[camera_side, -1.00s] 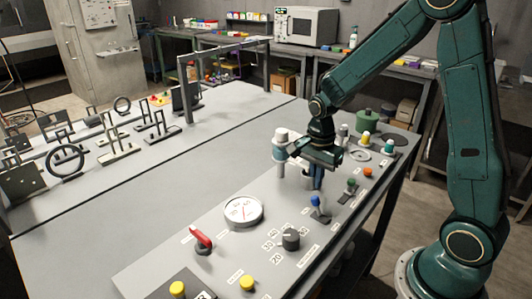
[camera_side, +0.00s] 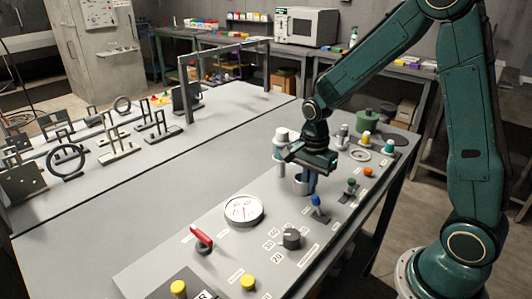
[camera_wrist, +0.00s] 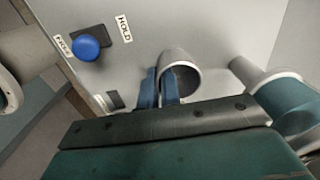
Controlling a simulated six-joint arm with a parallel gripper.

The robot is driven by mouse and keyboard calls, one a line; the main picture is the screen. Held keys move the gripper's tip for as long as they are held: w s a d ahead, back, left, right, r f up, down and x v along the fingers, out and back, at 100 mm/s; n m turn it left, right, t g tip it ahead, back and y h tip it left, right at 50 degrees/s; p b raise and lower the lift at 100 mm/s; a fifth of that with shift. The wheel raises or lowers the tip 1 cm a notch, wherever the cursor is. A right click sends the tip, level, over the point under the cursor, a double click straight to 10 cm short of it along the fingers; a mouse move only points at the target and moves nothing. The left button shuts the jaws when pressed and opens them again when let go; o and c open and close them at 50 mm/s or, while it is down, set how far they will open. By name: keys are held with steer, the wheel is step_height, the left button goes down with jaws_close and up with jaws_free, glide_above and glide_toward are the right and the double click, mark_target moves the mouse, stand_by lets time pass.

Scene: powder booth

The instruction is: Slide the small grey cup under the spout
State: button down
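The small grey cup (camera_side: 298,186) stands upright on the grey panel, partly covered by my gripper (camera_side: 306,186). In the wrist view the cup (camera_wrist: 184,64) shows its round dark mouth. My gripper's two blue fingers (camera_wrist: 160,88) point down at the cup's left side, close together with a narrow gap. One finger overlaps the cup's mouth; whether the wall is pinched between them is unclear. A white-topped dispenser (camera_side: 281,140) with a blue-grey body stands just behind and left of my gripper. It seems to be the teal cylinder (camera_wrist: 285,97) right of the cup; its spout opening is not clear.
A blue knob (camera_side: 316,201) stands on the panel near my fingers, beside a HOLD label (camera_wrist: 123,27). A round dial (camera_side: 243,210), a red lever (camera_side: 202,238) and a dark knob (camera_side: 291,238) lie nearer the front.

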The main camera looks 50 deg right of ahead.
steer(key=shift+s+d, duration=0.2)
steer(key=shift+d, duration=0.8)
steer(key=c, duration=1.5)
jaws_free()
steer(key=shift+w, duration=0.15)
steer(key=shift+c, duration=0.2)
steer(key=shift+r, duration=0.15)
step_height(320, 180, up, 8)
steer(key=a, duration=0.1)
steer(key=shift+s+a, duration=0.2)
steer(key=shift+a, duration=0.05)
